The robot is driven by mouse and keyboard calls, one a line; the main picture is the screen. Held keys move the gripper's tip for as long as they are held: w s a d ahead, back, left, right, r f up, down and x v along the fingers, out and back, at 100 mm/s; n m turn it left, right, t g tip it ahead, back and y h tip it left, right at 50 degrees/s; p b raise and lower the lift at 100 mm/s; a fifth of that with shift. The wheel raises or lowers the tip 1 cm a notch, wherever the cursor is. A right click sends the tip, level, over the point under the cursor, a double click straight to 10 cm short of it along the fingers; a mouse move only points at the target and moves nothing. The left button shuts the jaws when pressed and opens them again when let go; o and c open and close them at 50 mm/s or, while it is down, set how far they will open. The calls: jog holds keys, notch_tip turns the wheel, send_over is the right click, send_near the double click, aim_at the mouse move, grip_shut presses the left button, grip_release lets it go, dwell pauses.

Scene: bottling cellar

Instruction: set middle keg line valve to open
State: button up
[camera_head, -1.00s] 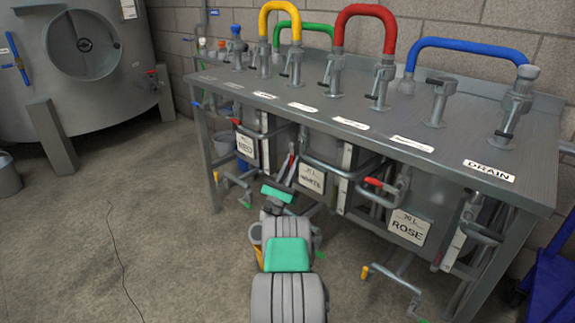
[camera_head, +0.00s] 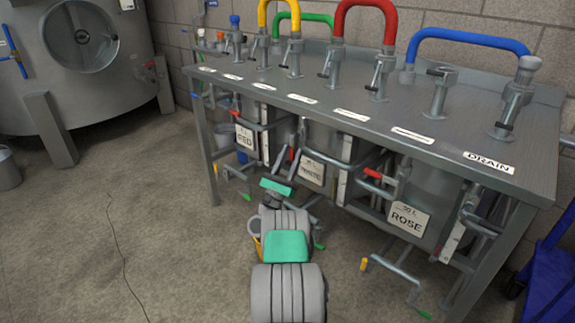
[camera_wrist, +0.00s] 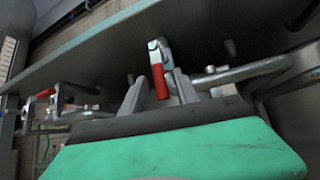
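The middle keg, with a label that seems to read WHITE (camera_head: 312,170), stands under the steel bench between the RED and ROSE kegs. A valve with a red handle (camera_wrist: 159,81) shows near the middle of the wrist view, its handle hanging down below the bench edge. A small red part of it shows in the head view (camera_head: 291,154), just past my gripper. My gripper (camera_wrist: 161,90) has two grey fingers that look spread, one on each side of the red handle in the picture. I cannot tell whether they touch it. My wrist hides part of the middle keg's front in the head view.
The bench top (camera_head: 360,99) carries taps and coloured hoses. Another red-handled valve (camera_head: 378,175) sits by the ROSE keg (camera_head: 408,217). Pipes with green and yellow ends stick out low.

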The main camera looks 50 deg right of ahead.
jog(key=v, duration=0.7)
jog(key=shift+a, duration=0.15)
dwell(0.3)
